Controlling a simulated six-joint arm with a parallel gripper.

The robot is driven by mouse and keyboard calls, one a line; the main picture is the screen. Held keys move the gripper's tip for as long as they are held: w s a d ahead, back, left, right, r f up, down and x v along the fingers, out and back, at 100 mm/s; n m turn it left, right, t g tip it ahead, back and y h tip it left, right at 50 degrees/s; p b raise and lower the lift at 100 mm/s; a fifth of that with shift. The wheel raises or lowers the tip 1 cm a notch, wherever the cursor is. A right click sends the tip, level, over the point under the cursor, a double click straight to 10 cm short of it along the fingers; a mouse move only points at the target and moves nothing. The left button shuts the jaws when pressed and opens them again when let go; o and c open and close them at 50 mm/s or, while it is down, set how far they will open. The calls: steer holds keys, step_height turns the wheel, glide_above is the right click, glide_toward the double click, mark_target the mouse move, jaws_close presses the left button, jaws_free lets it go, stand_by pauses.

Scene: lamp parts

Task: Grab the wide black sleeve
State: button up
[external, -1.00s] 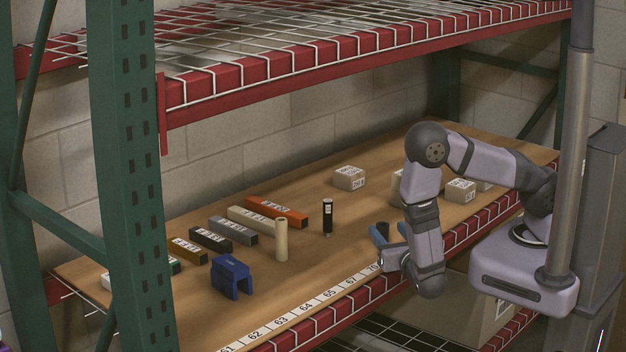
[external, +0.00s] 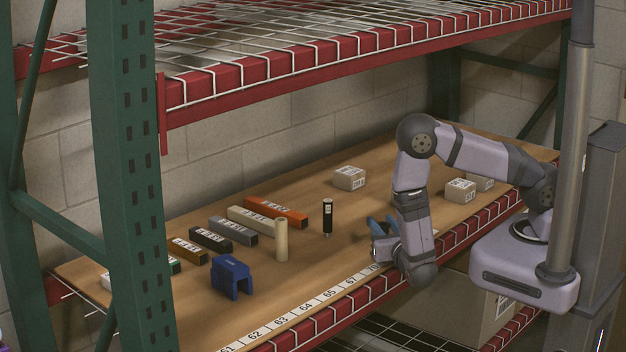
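No wide black sleeve shows clearly. A slim upright black cylinder (external: 327,217) with a white label stands to the left of my gripper, apart from it.
A cream tube (external: 281,240) and a blue bracket (external: 232,277) stand further left. Several long boxes, among them an orange one (external: 277,212), lie behind them. Small cartons (external: 349,178) sit at the back and right. A numbered strip (external: 308,312) runs along the front edge.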

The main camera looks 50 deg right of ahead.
mark_target(383, 224)
steer(key=c, duration=0.5)
steer(key=shift+r, duration=0.15)
steer(key=shift+r+p, duration=0.6)
steer(key=shift+r, duration=4.3)
